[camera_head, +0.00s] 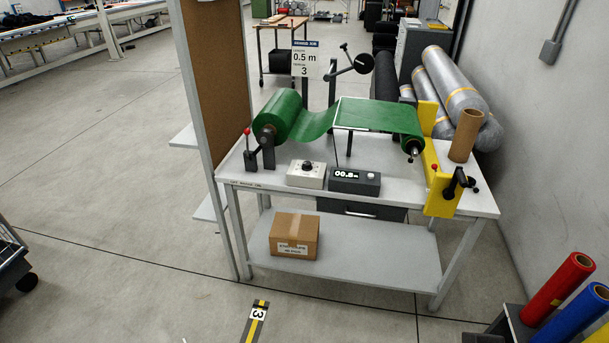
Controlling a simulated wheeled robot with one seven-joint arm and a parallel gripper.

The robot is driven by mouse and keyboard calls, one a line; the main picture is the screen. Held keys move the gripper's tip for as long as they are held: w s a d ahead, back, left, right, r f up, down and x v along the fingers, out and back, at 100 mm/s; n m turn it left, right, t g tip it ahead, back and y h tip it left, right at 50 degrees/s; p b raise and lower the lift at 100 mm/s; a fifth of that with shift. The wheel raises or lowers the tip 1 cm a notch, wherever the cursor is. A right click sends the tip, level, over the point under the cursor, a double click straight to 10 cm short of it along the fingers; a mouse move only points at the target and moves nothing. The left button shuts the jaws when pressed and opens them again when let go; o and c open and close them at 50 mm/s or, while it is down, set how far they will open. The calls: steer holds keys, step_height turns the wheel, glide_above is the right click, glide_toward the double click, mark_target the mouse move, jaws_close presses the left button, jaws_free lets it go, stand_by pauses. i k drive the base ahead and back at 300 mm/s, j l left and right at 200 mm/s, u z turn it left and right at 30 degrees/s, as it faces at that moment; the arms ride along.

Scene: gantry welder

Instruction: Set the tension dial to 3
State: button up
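A small white box with a black round knob (307,168) stands on the front of the grey workbench; it looks like the tension dial (306,182). Its markings and pointer are too small to read. Beside it on the right is a dark grey counter box (354,182) with a lit display that seems to read 00.0 m. A sign (307,62) above the bench shows "0.5 m" and "3". My gripper is not in this view.
Green sheet (377,116) runs between two rollers behind the boxes. A red-knobbed lever (249,145) stands left, a yellow frame with crank (440,185) and a cardboard tube (465,136) right. A carton (295,236) sits on the lower shelf. The floor in front is mostly clear.

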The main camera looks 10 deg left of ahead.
mark_target(306, 166)
steer(key=i+j+u, duration=0.5)
steer(key=i, duration=0.3)
steer(key=i+j+u, duration=0.25)
steer(key=i+u, duration=0.2)
steer(key=i, duration=0.35)
steer(key=i+u, duration=0.5)
steer(key=i, duration=0.35)
steer(key=l, duration=0.1)
